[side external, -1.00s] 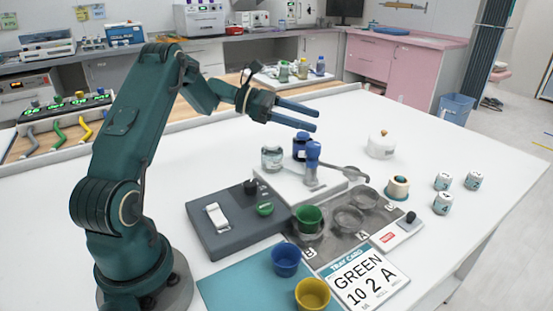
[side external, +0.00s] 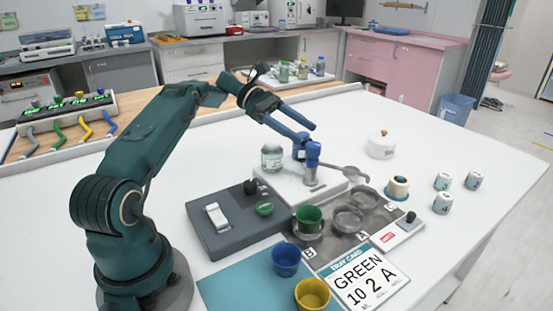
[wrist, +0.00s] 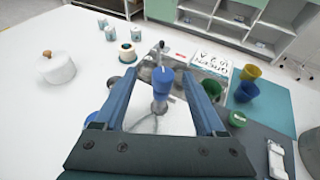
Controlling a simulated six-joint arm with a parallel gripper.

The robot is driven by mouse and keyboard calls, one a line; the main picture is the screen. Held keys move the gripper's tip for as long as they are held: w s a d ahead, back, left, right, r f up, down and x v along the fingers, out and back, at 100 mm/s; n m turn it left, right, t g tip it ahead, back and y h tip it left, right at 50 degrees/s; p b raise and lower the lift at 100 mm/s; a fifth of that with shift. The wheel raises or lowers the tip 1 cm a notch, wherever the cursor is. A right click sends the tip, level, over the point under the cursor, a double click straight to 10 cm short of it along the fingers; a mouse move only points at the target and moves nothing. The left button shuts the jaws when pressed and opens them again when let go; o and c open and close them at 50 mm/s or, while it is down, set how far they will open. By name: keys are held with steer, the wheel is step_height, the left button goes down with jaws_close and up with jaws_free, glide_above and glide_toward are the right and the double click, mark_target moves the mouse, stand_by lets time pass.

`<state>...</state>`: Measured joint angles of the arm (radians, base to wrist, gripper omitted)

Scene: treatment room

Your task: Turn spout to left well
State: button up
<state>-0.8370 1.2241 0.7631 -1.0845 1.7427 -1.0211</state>
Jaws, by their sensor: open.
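The spout is a blue post (side external: 312,156) on a white base, with a grey metal arm (side external: 345,168) reaching right toward the wells. The grey well tray (side external: 331,237) has several ringed wells. A green cup (side external: 308,217) stands at the well by the letter B, the left one; the two rings farther right look empty. My gripper (side external: 309,136) is open, its blue fingers pointing down toward the top of the post. In the wrist view, the blue post (wrist: 162,82) shows between the fingers of my gripper (wrist: 160,76); I cannot tell whether they touch it.
A clear jar (side external: 271,158) and a dark blue jar stand behind the post. A blue cup (side external: 286,259) and a yellow cup (side external: 312,294) are in front. A card (side external: 363,279) reads GREEN 10 2 A. A white pot (side external: 381,145) stands right; the table's right side has free room.

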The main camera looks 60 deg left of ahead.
mark_target(314, 144)
steer(key=shift+s+f+g, duration=0.25)
steer(key=shift+f+g, duration=0.05)
steer(key=shift+f, duration=0.05)
steer(key=shift+x, duration=2.5)
steer(key=shift+n+t, duration=0.4)
steer(key=shift+t, duration=0.1)
steer(key=shift+n+t+y, duration=0.5)
